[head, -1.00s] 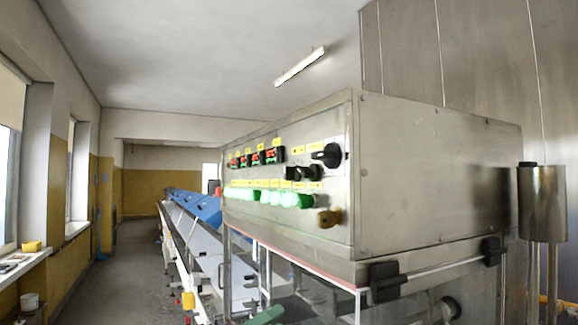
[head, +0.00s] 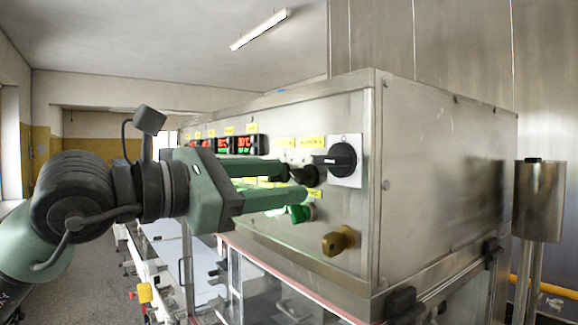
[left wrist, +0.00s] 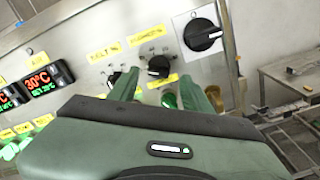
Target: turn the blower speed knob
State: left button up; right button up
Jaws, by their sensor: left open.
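The control panel (head: 270,110) is the front face of a steel box. Two small black knobs sit on it under yellow labels whose words I cannot read, so I cannot tell which is the blower speed knob. My left gripper (head: 297,183) is open, its green fingers pointing at the panel. In the left wrist view the right small knob (left wrist: 158,66) shows between and just beyond the fingertips (left wrist: 158,88). The left small knob (left wrist: 113,80) is partly hidden by a finger. In the head view, the right small knob (head: 307,176) is partly covered. My right gripper is out of view.
A large black rotary switch (head: 340,160) on a pale plate sits just right of the small knobs. A brass-coloured knob (head: 340,240) is below it. Lit green buttons (head: 300,213) and red displays (head: 240,144) are close to the gripper. A steel cylinder (head: 540,200) stands at right.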

aim_at(303, 177)
pick_arm(q)
jog(key=shift+p+x, duration=0.35)
jog(key=shift+x, duration=0.65)
jog(key=shift+w+d, duration=0.1)
jog(key=shift+w, duration=0.15)
grip_shut()
jog(key=shift+m+b, duration=2.9)
jog(key=shift+m, duration=1.2)
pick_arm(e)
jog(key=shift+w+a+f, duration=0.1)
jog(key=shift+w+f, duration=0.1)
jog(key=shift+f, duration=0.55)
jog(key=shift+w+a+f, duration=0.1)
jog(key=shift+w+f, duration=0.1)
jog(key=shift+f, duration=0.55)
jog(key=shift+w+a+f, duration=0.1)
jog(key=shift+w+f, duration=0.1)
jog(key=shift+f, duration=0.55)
pick_arm(q)
jog(key=shift+w, duration=0.1)
